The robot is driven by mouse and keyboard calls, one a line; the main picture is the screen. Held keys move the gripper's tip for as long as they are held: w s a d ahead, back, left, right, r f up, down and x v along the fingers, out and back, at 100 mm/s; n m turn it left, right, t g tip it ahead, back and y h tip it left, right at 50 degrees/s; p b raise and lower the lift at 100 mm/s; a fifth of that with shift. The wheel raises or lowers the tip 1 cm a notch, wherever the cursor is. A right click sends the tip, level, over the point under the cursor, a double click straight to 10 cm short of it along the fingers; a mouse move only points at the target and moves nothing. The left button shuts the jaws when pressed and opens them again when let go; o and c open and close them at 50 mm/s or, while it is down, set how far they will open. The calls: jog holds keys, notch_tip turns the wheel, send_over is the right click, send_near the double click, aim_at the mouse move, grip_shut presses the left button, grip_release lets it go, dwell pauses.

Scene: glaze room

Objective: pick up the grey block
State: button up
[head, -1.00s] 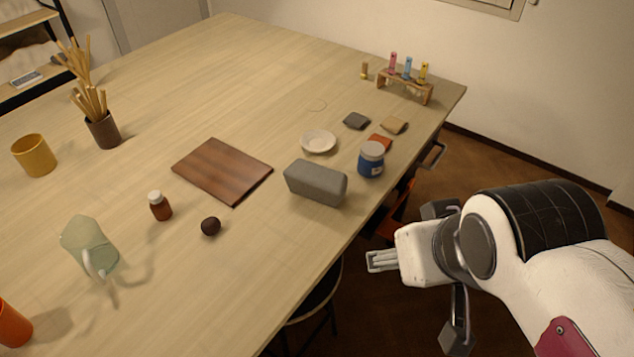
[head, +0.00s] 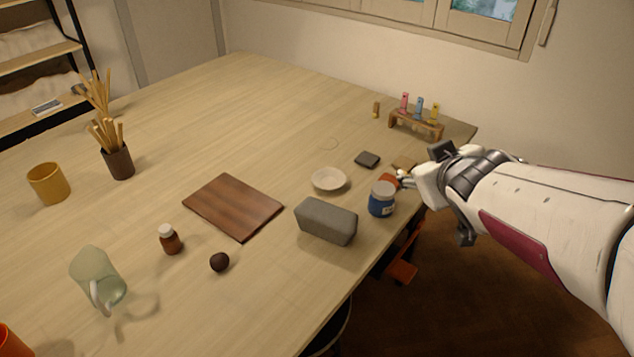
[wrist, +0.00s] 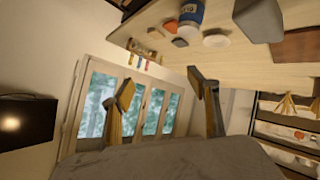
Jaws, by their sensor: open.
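The grey block (head: 326,220) is a long, rounded block lying on the table near its right front edge. It also shows upside down at the top right of the wrist view (wrist: 258,20). My gripper (head: 403,180) is at the table's right edge, just behind and right of the blue jar (head: 382,199), apart from the block. In the wrist view its two fingers (wrist: 160,88) are spread with nothing between them.
The blue jar stands between my gripper and the block. A white dish (head: 328,180), a dark tile (head: 367,160) and a brown board (head: 233,206) lie nearby.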

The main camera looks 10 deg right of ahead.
jog(key=w+a+f+n+y, duration=0.1)
jog(key=w+f+n+y, duration=0.1)
jog(key=w, duration=0.3)
jog(key=n+g+y, duration=0.3)
jog(key=n+y, duration=0.2)
jog(key=y, duration=0.6)
send_near(330, 212)
jog(key=w+a, duration=0.2)
jog(key=shift+s+f+n, duration=0.15)
jog(key=shift+f+n, duration=0.15)
jog(key=shift+f, duration=0.05)
jog(key=shift+a, duration=0.1)
jog(key=shift+w+a+f+g, duration=0.15)
jog(key=shift+w+a+f, duration=0.1)
jog(key=shift+w+a, duration=0.15)
jog(key=shift+w+a+f+g, duration=0.15)
jog(key=shift+w+a+f, duration=0.15)
jog(key=shift+a, duration=0.2)
jog(key=shift+x, duration=2.65)
jog(key=shift+w+d, duration=0.1)
